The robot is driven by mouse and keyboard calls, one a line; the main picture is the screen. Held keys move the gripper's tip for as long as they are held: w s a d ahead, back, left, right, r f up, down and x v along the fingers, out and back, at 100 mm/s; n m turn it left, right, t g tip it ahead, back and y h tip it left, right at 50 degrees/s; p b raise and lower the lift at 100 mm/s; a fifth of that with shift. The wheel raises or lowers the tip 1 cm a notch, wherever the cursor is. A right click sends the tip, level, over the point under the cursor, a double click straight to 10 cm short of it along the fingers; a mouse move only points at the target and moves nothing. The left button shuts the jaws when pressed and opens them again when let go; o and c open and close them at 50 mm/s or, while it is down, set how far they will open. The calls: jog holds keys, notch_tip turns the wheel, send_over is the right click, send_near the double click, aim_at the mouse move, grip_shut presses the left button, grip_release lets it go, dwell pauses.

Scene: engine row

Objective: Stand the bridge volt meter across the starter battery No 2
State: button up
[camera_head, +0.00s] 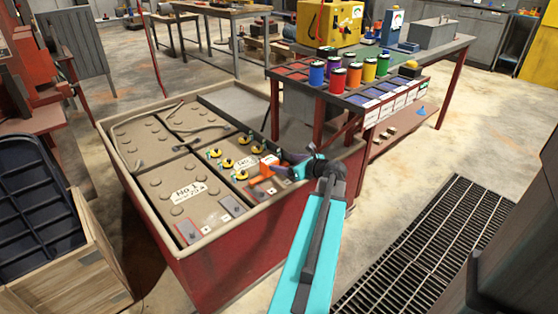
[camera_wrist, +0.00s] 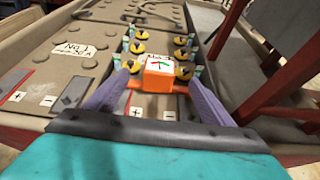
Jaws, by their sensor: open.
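The bridge volt meter, an orange block with a white dial face, stands at the near end of the starter battery No 2 (camera_head: 238,188). It shows in the head view (camera_head: 265,174) and the wrist view (camera_wrist: 158,74). Plus and minus plates lie just on my side of it; its feet are partly hidden, so I cannot tell their contact. My gripper (camera_head: 286,168) is open, its purple fingers on either side of the meter in the wrist view. I cannot tell whether they touch it. Yellow caps (camera_head: 228,163) stand in two rows behind the meter.
Battery No 1 (camera_head: 188,200) lies left of No 2 in the red-walled crate (camera_head: 226,262). A bench with coloured pots (camera_head: 354,75) and a yellow machine (camera_head: 330,22) stands behind. A floor grate (camera_head: 440,240) lies right. A wooden box (camera_head: 75,280) stands left.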

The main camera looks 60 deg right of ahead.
jog(key=shift+v, duration=1.4)
jog(key=shift+r+p, duration=0.15)
jog(key=shift+p, duration=0.15)
